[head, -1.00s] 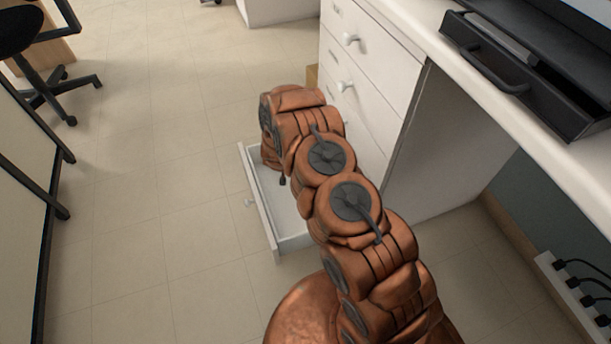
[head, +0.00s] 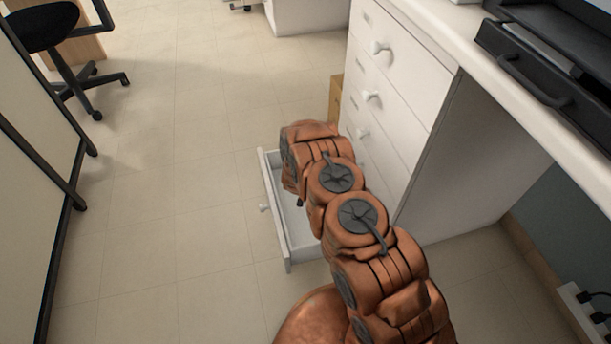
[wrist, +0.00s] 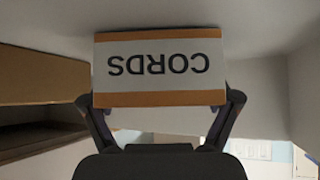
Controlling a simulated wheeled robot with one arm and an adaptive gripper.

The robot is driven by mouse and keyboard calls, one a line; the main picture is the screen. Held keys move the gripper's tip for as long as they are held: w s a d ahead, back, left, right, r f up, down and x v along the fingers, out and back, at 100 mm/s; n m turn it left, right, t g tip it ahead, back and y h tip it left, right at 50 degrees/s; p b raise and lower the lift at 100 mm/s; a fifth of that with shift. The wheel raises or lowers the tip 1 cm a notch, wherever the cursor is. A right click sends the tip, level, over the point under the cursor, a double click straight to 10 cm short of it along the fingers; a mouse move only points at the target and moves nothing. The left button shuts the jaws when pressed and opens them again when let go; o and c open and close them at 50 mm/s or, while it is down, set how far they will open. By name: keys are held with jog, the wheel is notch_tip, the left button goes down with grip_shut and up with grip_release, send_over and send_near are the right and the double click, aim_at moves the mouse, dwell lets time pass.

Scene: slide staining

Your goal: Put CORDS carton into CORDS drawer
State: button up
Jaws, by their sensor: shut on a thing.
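The CORDS carton (wrist: 160,66) is white with orange bands, and its label appears upside down in the wrist view. My gripper (wrist: 161,100) is shut on it, one finger at each side. In the head view, an open white drawer (head: 292,242) stands out low from the white cabinet (head: 432,180). My arm reaches over this drawer and hides part of its inside. The gripper and carton are hidden behind the arm there. I cannot read a label on the drawer, nor tell whether the carton touches its floor.
Several closed drawers with white knobs (head: 371,96) are above the open one. A brown box-like thing (head: 335,98) stands beyond the cabinet. A black chair (head: 65,60) and a panel (head: 35,150) are at the left. The tiled floor (head: 180,190) between is clear.

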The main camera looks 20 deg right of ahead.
jog(key=shift+f, duration=0.1)
jog(key=o, duration=1)
jog(key=s+a+r+n+g+y+p, duration=0.15)
jog(key=s+a+r, duration=0.35)
jog(key=r, duration=0.5)
jog(key=s+a+r+g+y, duration=0.2)
jog(key=s+a+r, duration=0.1)
jog(key=s+r, duration=0.65)
jog(key=s+a+r+n+g+y+p, duration=0.15)
jog(key=s+a+r, duration=0.35)
jog(key=r, duration=0.6)
jog(key=s+d+r+g, duration=0.2)
jog(key=s+r, duration=0.4)
jog(key=s, duration=0.6)
jog(key=s+d+r+n+g, duration=0.1)
jog(key=s+d+r+g, duration=0.1)
jog(key=s+d+r, duration=0.2)
jog(key=s+d+r+g+h, duration=0.1)
jog(key=s+d+r+g, duration=0.2)
jog(key=s+r, duration=0.6)
jog(key=shift+s+r+n+b, duration=0.15)
jog(key=shift+s+n+b, duration=0.2)
jog(key=shift+s, duration=5.05)
